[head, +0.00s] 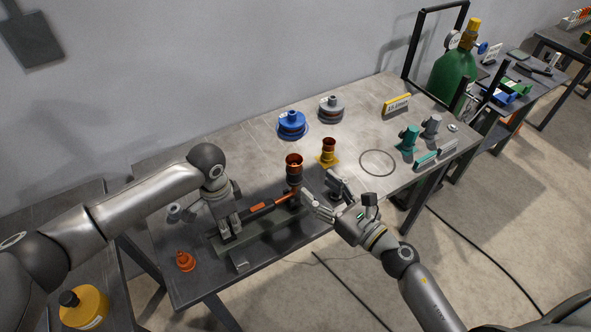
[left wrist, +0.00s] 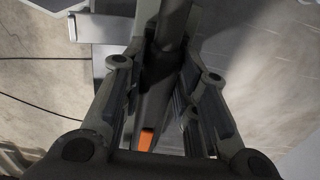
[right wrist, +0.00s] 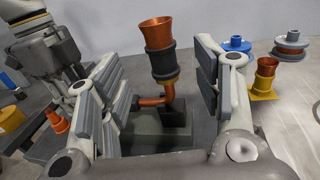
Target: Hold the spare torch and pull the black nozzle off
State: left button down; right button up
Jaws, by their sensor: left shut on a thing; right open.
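The spare torch (head: 262,208) lies along a dark stand, with a black and orange handle. Its orange neck (right wrist: 166,92) bends upward at the right end. A copper flared cup (right wrist: 156,34) with a black collar (right wrist: 161,63) stands upright on the neck; it also shows in the head view (head: 294,161). My left gripper (head: 229,231) is shut on the torch's handle end, seen between its fingers in the left wrist view (left wrist: 146,138). My right gripper (head: 321,191) is open just right of the neck. In the right wrist view the cup stands between its spread fingers, apparently clear of them.
The grey stand (head: 265,240) sits along the table's front edge. An orange cone (head: 185,261) is at front left. A yellow-based copper cup (head: 328,152), blue spool (head: 291,125) and grey spool (head: 331,108) stand behind. A ring (head: 377,163) lies right of them.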

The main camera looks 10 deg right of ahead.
aim_at(300, 172)
jog(key=x, duration=0.9)
jog(key=shift+w+a, duration=0.1)
jog(key=shift+w, duration=0.1)
grip_shut()
